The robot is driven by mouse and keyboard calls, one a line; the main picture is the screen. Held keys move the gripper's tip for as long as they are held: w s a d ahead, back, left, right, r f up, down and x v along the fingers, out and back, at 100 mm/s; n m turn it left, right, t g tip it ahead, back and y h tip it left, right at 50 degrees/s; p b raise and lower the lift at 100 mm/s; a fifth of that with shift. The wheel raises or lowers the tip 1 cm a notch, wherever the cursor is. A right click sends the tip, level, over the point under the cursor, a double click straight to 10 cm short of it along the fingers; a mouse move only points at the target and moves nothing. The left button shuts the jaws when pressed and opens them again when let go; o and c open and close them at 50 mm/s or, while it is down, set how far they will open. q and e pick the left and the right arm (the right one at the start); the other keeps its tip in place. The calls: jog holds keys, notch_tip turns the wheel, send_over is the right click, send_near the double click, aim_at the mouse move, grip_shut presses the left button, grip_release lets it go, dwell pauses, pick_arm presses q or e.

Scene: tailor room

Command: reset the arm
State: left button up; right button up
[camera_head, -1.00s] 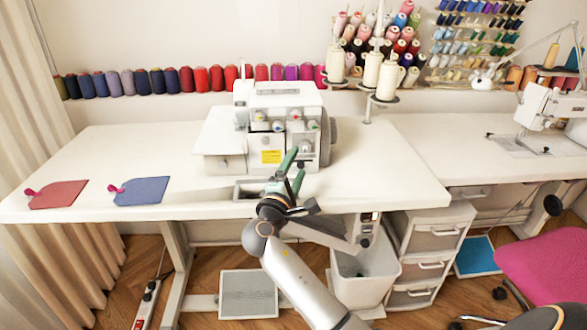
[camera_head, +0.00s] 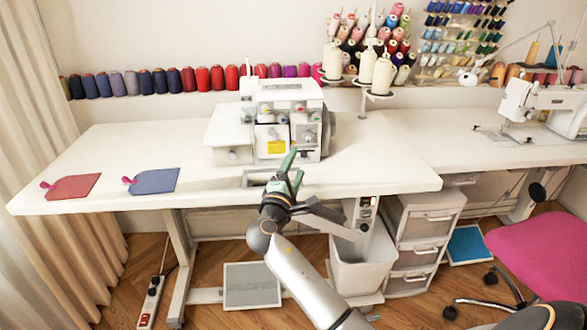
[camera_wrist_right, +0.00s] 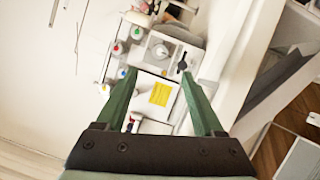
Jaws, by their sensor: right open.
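My right arm comes up from the bottom of the head view. Its right gripper (camera_head: 290,168) has green fingers and stands at the table's front edge, in front of the white sewing machine (camera_head: 262,122). In the right wrist view the gripper (camera_wrist_right: 160,98) has its two green fingers apart with nothing held between them. The sewing machine (camera_wrist_right: 150,90) with its yellow label shows beyond the fingers there. My left gripper is not in view.
The white table (camera_head: 120,150) bears a red tag-shaped piece (camera_head: 72,187) and a blue one (camera_head: 152,181) at the left. A bin (camera_head: 362,268) and drawers (camera_head: 415,245) stand below. A pink chair (camera_head: 540,250) is at the right. Thread spools line the wall.

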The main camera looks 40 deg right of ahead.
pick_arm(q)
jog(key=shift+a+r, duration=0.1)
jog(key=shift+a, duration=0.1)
pick_arm(e)
jog(key=shift+s+a, duration=0.1)
jog(key=shift+f, duration=0.1)
dwell(0.3)
